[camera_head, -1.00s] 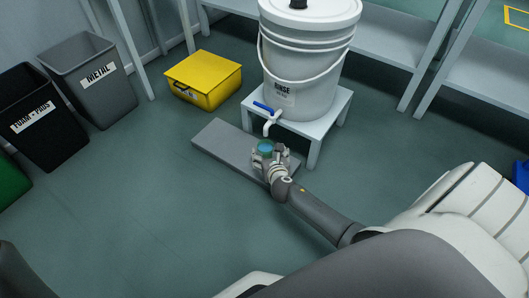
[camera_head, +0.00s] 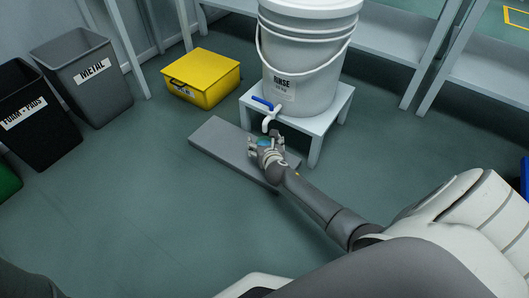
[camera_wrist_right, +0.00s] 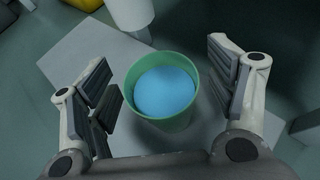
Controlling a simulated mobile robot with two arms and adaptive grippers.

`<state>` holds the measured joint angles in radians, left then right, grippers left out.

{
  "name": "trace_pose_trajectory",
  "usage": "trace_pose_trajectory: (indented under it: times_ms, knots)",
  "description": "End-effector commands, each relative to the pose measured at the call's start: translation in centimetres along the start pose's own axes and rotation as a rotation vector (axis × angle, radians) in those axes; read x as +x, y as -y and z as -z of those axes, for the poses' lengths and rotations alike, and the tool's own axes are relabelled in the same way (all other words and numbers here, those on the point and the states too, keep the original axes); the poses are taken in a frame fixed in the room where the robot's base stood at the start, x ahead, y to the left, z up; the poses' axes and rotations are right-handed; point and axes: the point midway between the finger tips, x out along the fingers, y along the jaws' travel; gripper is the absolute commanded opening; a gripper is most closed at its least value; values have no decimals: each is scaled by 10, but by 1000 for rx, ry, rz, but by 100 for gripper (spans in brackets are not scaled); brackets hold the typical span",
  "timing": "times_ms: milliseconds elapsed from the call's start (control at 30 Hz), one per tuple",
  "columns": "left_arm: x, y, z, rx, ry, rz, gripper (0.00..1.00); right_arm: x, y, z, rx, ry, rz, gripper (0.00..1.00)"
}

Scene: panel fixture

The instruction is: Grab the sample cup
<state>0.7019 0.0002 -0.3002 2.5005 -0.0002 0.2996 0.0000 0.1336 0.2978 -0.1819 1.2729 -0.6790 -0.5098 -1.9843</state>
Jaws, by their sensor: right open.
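The sample cup (camera_wrist_right: 164,92) is a green cup with blue contents, seen from above in the right wrist view. It stands on the grey slab and lies between the spread fingers of my right gripper (camera_wrist_right: 164,95), with a gap to the fingers on each side. In the head view the cup (camera_head: 264,143) is small and partly covered by my right gripper (camera_head: 267,150), just below the tap of the rinse bucket. My right gripper is open. My left gripper does not show.
The white rinse bucket (camera_head: 306,75) with a blue-handled tap (camera_head: 268,112) stands on a small white stool (camera_head: 335,112) behind the slab (camera_head: 220,142). A yellow box (camera_head: 205,80) and grey and black bins (camera_head: 85,80) are at the left. The floor in front is clear.

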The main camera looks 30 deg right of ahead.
Motion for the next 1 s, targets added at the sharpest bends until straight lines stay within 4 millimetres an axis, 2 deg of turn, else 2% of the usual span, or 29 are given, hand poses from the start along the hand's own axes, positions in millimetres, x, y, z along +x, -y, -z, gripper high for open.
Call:
trace_pose_trajectory:
  times_ms: [67,467,1000]
  knots:
    - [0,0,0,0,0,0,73,0,0,0,0,0,0,74]
    - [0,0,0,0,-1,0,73,0,0,0,0,0,0,23]
    - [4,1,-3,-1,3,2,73,-2,3,-5,0,1,0,22]
